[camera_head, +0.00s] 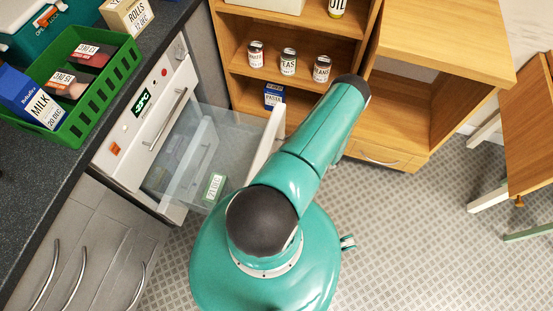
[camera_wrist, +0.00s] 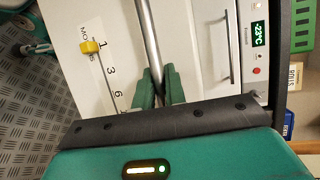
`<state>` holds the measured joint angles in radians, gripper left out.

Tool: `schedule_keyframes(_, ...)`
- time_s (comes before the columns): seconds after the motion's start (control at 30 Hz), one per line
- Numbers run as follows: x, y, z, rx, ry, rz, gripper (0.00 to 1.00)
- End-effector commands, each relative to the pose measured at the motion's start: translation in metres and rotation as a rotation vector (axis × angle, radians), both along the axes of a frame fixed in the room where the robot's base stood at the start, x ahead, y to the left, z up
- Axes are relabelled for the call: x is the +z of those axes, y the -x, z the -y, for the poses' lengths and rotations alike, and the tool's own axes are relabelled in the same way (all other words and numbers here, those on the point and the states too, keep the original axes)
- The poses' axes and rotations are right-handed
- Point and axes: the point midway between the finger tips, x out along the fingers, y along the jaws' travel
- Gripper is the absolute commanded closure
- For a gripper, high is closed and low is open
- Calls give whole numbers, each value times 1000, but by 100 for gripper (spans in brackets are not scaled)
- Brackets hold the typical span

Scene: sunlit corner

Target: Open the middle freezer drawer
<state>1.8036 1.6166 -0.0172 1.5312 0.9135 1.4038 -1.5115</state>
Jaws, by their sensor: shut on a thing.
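The white freezer (camera_head: 130,165) stands under the dark counter, with a -23°C display. Its top drawer front, with a metal handle (camera_head: 165,120), is shut. Below it, a clear-sided drawer (camera_head: 235,130) is pulled well out, its white front (camera_head: 266,140) standing away from the freezer. A green labelled box (camera_head: 214,187) lies in it. In the wrist view, my gripper (camera_wrist: 158,88) is shut on the long metal handle (camera_wrist: 150,40) of the white drawer front (camera_wrist: 100,55), beside a month scale with a yellow slider (camera_wrist: 92,46). In the head view my arm hides the gripper.
A green crate (camera_head: 75,75) with milk and packs stands on the counter (camera_head: 60,160). A wooden shelf unit (camera_head: 228,50) with cans is behind the drawer. A wooden chair (camera_head: 530,120) is at right. The patterned floor (camera_head: 420,240) is clear at lower right.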

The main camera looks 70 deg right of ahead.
Motion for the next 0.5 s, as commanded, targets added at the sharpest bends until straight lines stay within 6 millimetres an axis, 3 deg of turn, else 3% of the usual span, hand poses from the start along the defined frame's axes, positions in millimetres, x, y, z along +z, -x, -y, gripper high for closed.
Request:
schedule_keyframes(0.03,0,7,1,0,1,-8,100)
schedule_keyframes(0.07,0,7,1,0,1,-8,86)
schedule_keyframes(0.17,0,7,1,0,2,-8,66)
schedule_keyframes(0.5,0,8,2,-1,1,-5,66)
